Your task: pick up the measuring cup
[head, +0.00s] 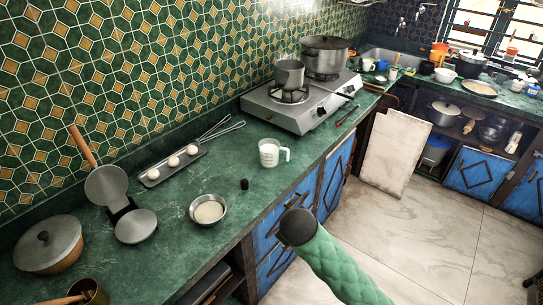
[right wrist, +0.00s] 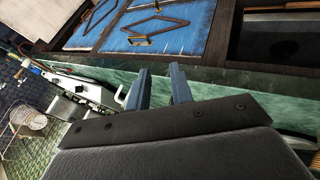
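The measuring cup (head: 269,153) is a white, translucent jug with a handle on its right side. It stands upright on the green counter (head: 225,165) in the head view, in front of the hotplate, with nothing touching it. My right gripper (right wrist: 160,70) shows in the right wrist view with two fingers apart and nothing between them, near the counter edge and the blue cabinet doors. In the head view my green padded arm reaches up from the bottom, its dark end short of the cup; its fingers are not visible there. My left gripper is not in view.
The gas hotplate (head: 299,105) bears a small pot (head: 289,74) and a larger lidded pot (head: 325,55). A bowl (head: 208,210), a small black object (head: 244,184), a tray (head: 172,166) of dough balls and a whisk (head: 222,132) lie left of the cup.

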